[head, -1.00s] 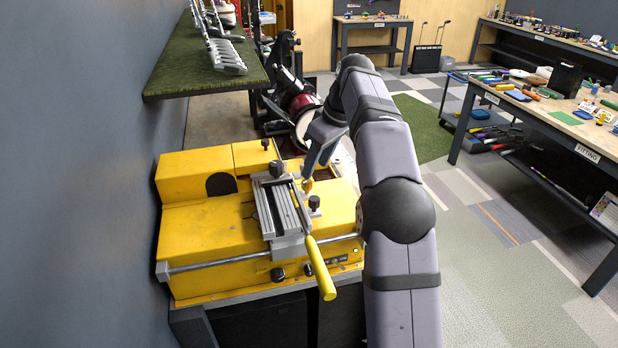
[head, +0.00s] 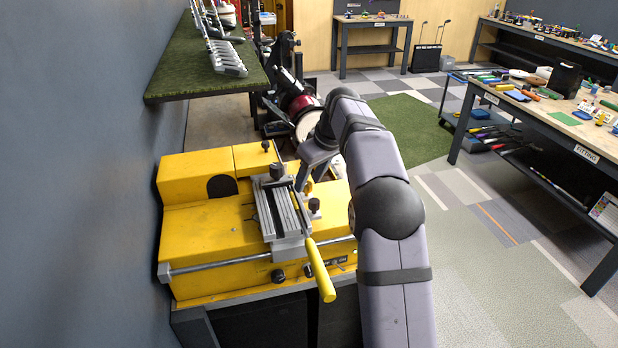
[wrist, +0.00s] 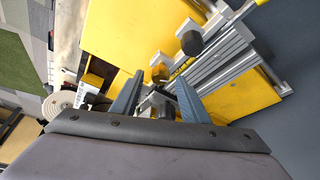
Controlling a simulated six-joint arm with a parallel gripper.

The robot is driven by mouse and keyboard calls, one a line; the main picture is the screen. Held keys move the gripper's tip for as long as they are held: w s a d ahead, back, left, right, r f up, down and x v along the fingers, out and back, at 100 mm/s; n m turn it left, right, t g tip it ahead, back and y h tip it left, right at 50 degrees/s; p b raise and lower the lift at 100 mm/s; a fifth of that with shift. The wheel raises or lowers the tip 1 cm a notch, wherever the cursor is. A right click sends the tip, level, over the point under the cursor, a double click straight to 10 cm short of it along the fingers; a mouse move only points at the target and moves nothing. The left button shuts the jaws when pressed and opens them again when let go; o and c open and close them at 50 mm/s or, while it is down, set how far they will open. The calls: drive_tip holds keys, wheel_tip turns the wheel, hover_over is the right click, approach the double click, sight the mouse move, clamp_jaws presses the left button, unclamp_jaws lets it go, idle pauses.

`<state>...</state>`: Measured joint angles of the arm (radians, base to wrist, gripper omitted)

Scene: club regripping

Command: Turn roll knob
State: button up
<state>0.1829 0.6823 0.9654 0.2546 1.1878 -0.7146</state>
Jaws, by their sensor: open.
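A yellow machine (head: 215,225) carries a grey slotted clamp (head: 275,215) with a yellow-handled lever (head: 321,270). Black knobs show on the clamp's far end (head: 277,171), at its right side (head: 314,205) and on the machine's front (head: 278,275). No label tells me which is the roll knob. My gripper (head: 302,184) is over the machine, close to the clamp's right side. In the wrist view my gripper (wrist: 158,80) is open, and a small dark and brassy knob (wrist: 159,72) shows between its fingertips. I cannot tell whether they touch it. A larger black knob (wrist: 192,42) lies beyond.
A green-topped shelf (head: 205,75) with club heads overhangs the machine's back left. A grey wall (head: 80,180) is close on the left. A dark machine with a red drum (head: 300,103) stands behind. Workbenches (head: 560,135) are at right, with open floor between.

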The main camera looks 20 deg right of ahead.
drive_tip(key=shift+w+a+f, duration=0.1)
drive_tip(key=shift+w+f, duration=0.05)
drive_tip(key=shift+f, duration=0.3)
clamp_jaws()
drive_tip(key=shift+m, duration=0.3)
